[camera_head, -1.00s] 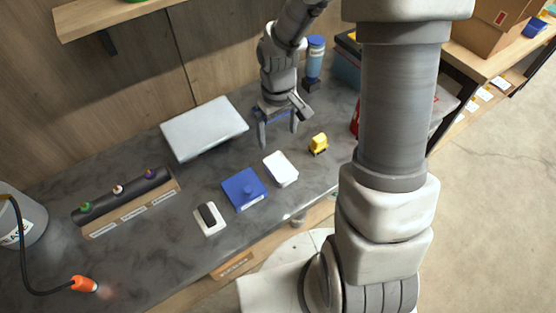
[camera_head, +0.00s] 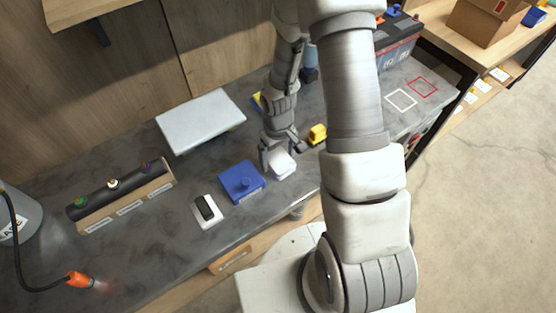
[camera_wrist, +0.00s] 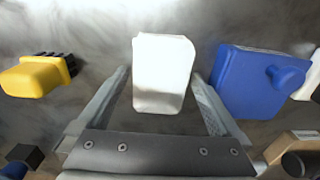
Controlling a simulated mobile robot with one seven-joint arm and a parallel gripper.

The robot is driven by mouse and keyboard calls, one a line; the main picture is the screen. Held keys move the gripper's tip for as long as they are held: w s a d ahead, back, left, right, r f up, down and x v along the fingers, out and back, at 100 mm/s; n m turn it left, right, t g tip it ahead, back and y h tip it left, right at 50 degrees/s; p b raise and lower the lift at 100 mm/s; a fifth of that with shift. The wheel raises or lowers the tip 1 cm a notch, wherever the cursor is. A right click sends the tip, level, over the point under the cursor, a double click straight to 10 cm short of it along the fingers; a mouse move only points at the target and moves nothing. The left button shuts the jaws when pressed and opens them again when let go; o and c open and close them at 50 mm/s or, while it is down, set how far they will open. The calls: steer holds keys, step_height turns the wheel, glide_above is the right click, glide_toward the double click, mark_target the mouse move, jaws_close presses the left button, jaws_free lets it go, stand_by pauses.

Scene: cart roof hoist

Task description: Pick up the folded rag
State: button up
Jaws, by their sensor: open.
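The folded rag is a white, rounded block (camera_head: 282,164) on the grey worktop, between the blue box and the yellow object in the head view. In the wrist view the rag (camera_wrist: 162,72) lies between my two fingers, with visible space on both sides. My gripper (camera_head: 281,158) is open above the rag, and its fingers partly cover it in the head view. In the wrist view my gripper (camera_wrist: 160,98) has its fingers spread to the left and right of the rag. I cannot tell how far the fingertips are above the worktop.
A blue box with a knob (camera_head: 242,181) stands close beside the rag. A yellow object (camera_head: 317,134) is on the other side. A white plate with a black item (camera_head: 206,210), a silver panel (camera_head: 200,121) and a rack with coloured knobs (camera_head: 120,192) are further left.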

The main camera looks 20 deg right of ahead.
steer(key=shift+f, duration=0.3)
steer(key=shift+c, duration=0.3)
steer(key=c, duration=1.1)
steer(key=shift+r, duration=0.1)
